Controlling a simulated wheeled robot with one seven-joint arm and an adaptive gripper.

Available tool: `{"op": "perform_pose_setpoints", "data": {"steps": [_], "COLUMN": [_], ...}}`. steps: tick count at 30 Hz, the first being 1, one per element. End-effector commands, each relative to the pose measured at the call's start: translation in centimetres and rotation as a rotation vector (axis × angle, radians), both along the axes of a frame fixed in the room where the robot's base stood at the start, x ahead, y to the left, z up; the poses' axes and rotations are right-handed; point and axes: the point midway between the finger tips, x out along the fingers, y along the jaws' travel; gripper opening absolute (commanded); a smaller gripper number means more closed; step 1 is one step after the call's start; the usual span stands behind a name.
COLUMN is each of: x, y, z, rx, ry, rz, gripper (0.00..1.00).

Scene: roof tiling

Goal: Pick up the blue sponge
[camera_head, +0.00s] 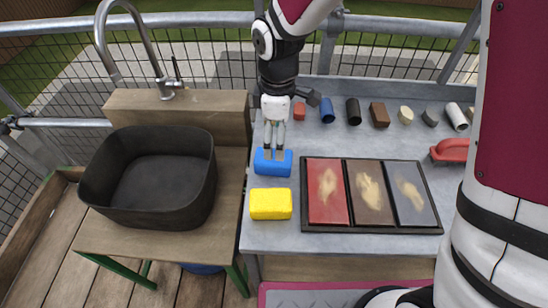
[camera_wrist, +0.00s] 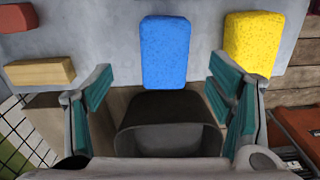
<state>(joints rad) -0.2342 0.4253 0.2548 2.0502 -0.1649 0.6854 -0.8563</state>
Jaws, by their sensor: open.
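The blue sponge (camera_head: 272,167) lies on the grey work surface, left of the tray of panels. It also shows in the wrist view (camera_wrist: 165,50) at the top middle, between the lines of my two fingers. My gripper (camera_head: 274,154) is open and points down right at the blue sponge, its fingertips overlapping the sponge's far part in the head view. In the wrist view my open fingers (camera_wrist: 160,68) stand to either side, with the sponge ahead of them. Whether the fingers touch it I cannot tell.
A yellow sponge (camera_head: 271,204) lies close in front of the blue one. A black-framed tray (camera_head: 350,228) with red, brown and grey panels is to the right. A dark basin (camera_head: 118,205) with a tap is to the left. Several small pieces line the back, including a blue one (camera_head: 327,110).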

Motion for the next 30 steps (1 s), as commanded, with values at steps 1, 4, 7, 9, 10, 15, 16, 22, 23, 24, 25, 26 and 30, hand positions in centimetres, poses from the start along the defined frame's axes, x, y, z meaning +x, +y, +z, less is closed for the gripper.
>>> {"op": "perform_pose_setpoints", "data": {"steps": [1,4,7,9,10,15,16,22,23,24,25,26,30], "x": [-0.1,-0.1,0.0,-0.1,-0.1,-0.5,-0.6,-0.5,-0.5,-0.5,-0.5,-0.5,-0.5], "y": [0.0,0.0,0.0,0.0,0.0,0.2,0.2,0.2,0.2,0.2,0.2,0.2,0.2], "z": [-1.0,-2.2,-2.9,-3.2,-3.4,-5.7,-6.1,-8.1,-8.2,-8.3,-8.3,-8.3,-8.3], "rx": [-0.002,-0.001,-0.001,-0.001,-0.001,-0.002,-0.003,-0.001,-0.001,0.0,0.0,0.0,0.0], "ry": [0.004,0.003,0.001,0.001,0.001,0.003,0.003,0.001,0.001,0.0,0.0,0.0,-0.001], "rz": [0.001,-0.001,-0.001,-0.001,-0.001,0.0,0.0,-0.003,-0.003,-0.003,-0.003,-0.003,-0.003], "gripper": [0.75,0.75,0.75,0.75,0.75,0.75,0.75,0.75,0.75,0.75,0.75,0.75,0.73]}}
